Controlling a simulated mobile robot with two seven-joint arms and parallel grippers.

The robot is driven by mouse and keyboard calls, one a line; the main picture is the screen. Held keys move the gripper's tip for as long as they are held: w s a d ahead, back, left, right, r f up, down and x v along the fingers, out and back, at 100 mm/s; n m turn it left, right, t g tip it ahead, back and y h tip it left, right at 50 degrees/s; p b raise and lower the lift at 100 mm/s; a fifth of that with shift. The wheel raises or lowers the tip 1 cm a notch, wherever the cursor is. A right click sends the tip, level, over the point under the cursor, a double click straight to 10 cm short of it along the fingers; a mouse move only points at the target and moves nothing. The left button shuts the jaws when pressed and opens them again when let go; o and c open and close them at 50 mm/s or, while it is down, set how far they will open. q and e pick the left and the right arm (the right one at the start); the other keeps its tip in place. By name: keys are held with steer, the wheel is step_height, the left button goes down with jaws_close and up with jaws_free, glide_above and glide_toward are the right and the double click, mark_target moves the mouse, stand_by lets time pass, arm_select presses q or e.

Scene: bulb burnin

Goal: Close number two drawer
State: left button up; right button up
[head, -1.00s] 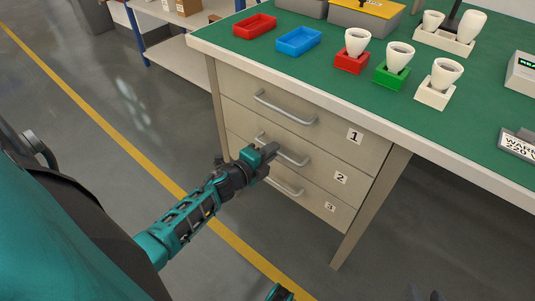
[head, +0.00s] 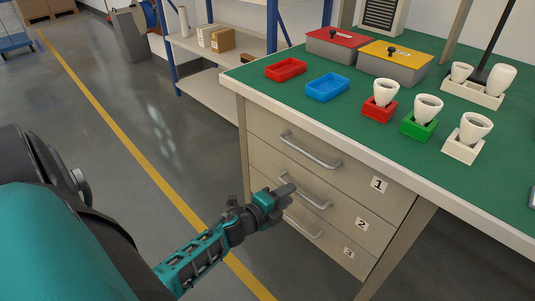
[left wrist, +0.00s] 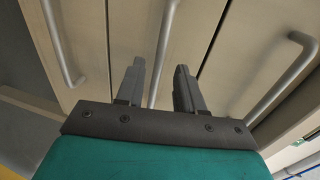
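The number two drawer (head: 343,214) is the middle of three beige drawers under the green bench. Its front looks flush with its neighbours in the head view. Its grey bar handle (head: 318,202) is partly hidden behind my left gripper (head: 284,192). In the left wrist view my left gripper (left wrist: 158,82) is open, its two fingers apart. The middle handle (left wrist: 165,45) runs up the picture between the fingertips, with nothing clearly gripped. Whether a finger touches the handle or drawer front cannot be told. My right gripper is not in view.
Drawer one (head: 330,165) is above and drawer three (head: 318,240) below; both look shut. Trays, lidded boxes and bulbs in coloured holders stand on the bench top (head: 355,130). A shelf (head: 205,85) stands behind. The floor left of the drawers is clear.

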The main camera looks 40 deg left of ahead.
arm_select(q)
steer(key=p+v, duration=0.1)
steer(key=v, duration=0.8)
steer(key=shift+s+p, duration=0.3)
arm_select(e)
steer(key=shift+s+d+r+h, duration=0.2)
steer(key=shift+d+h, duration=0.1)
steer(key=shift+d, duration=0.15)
arm_select(q)
steer(key=shift+r, duration=0.1)
